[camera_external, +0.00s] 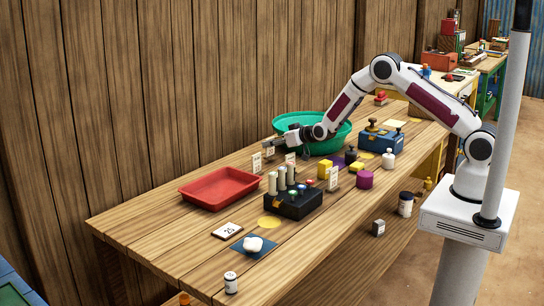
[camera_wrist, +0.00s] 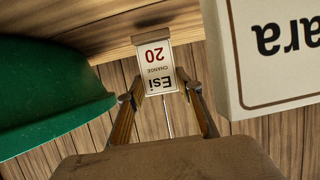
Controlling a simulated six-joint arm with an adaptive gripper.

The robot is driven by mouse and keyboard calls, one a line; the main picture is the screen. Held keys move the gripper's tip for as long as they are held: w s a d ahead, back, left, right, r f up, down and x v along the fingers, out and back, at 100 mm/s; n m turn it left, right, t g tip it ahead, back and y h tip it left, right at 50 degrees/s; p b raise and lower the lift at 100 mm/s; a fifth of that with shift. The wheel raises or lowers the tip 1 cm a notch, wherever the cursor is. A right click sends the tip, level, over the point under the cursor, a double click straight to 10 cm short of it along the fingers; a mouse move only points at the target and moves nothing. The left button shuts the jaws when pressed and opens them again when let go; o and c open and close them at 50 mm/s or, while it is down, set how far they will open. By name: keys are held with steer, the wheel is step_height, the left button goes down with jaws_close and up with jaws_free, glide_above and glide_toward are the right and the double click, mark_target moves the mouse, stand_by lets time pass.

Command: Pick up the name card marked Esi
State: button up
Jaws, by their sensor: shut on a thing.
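The name card marked Esi (camera_wrist: 157,72) shows upside down in the wrist view, white with a tan border, "CHANGE" and a red 20. My gripper (camera_wrist: 160,93) is shut on it, with one finger at each side edge of the card. In the external view my gripper (camera_external: 271,146) is over the far side of the table, beside the green basin. A small pale card (camera_external: 270,152) is at its tips, too small to read there. I cannot tell whether the card's foot touches the table.
Another card ending in "ara" (camera_wrist: 278,55) stands very close on the right in the wrist view. The green basin (camera_wrist: 45,90) is on the left. In the external view, a red tray (camera_external: 220,188) and a black block with upright cylinders (camera_external: 293,205) are nearby.

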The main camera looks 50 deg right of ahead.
mark_target(273, 156)
step_height(273, 156, up, 9)
steer(key=shift+f, duration=0.2)
stand_by(0.3)
stand_by(0.5)
